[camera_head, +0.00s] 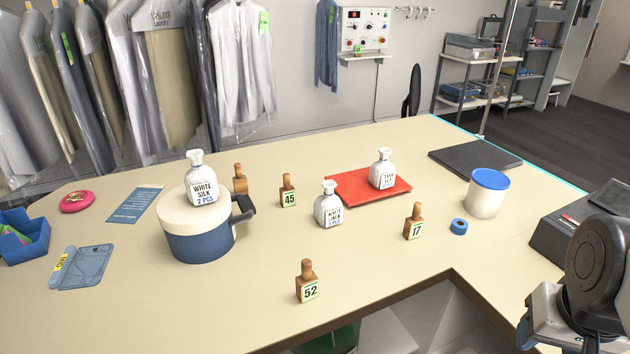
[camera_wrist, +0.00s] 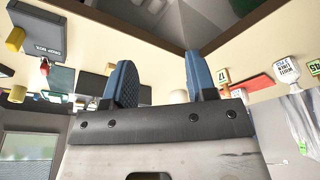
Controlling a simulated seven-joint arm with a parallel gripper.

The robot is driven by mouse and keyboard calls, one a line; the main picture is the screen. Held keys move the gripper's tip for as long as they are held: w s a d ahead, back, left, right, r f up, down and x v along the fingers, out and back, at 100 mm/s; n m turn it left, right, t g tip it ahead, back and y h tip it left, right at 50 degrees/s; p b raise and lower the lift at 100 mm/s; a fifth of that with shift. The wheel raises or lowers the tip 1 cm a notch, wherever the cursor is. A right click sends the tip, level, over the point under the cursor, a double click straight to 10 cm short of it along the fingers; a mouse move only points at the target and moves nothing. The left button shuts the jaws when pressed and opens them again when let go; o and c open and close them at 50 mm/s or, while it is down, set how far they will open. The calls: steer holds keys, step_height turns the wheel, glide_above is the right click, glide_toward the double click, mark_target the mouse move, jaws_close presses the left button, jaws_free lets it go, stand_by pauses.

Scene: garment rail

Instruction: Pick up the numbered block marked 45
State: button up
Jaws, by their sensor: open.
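The block marked 45 (camera_head: 288,191) is a small brown wooden block with a knob on top and a white, green-edged number label. It stands upright on the table (camera_head: 365,280), between the blue-and-cream pot and the red tray. Its label also shows at the right edge of the wrist view (camera_wrist: 314,68). My gripper (camera_wrist: 160,80) shows in the wrist view with two blue fingers spread apart and nothing between them. It is well away from block 45. In the head view, part of my arm shows at the lower right, and the fingertips cannot be made out.
Similar blocks stand nearby: 52 (camera_head: 307,282), 17 (camera_head: 414,221) and one with its number hidden (camera_head: 240,179). A white bottle (camera_head: 328,205) stands right of block 45. Another stands on the red tray (camera_head: 345,190), a third on the pot (camera_head: 200,241). Bare table lies in front of block 45.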

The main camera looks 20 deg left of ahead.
steer(key=w+v, duration=0.1)
steer(key=v, duration=0.4)
steer(key=w+a+r+m+g+y, duration=0.1)
steer(key=w+a+r+m+y, duration=0.2)
steer(key=w+a, duration=0.55)
steer(key=w+a+r+m+g+y, duration=0.1)
steer(key=w+a+r+m+y, duration=0.1)
steer(key=w+a, duration=0.65)
steer(key=w+a+f+m+g+y, duration=0.25)
steer(key=w+a+m+y, duration=0.35)
steer(key=w+a, duration=1.5)
steer(key=w+a+f+m+g+y, duration=0.1)
steer(key=w+a+m, duration=0.15)
steer(key=a, duration=0.35)
steer(key=w+a+f+m+g+y, duration=0.1)
steer(key=w+a+f, duration=0.15)
steer(key=a, duration=0.35)
glide_toward(287, 190)
steer(key=a+r, duration=0.1)
steer(key=a, duration=0.1)
steer(key=shift+w+a+r, duration=0.1)
steer(key=shift+w+r, duration=0.1)
steer(key=shift+x, duration=1.3)
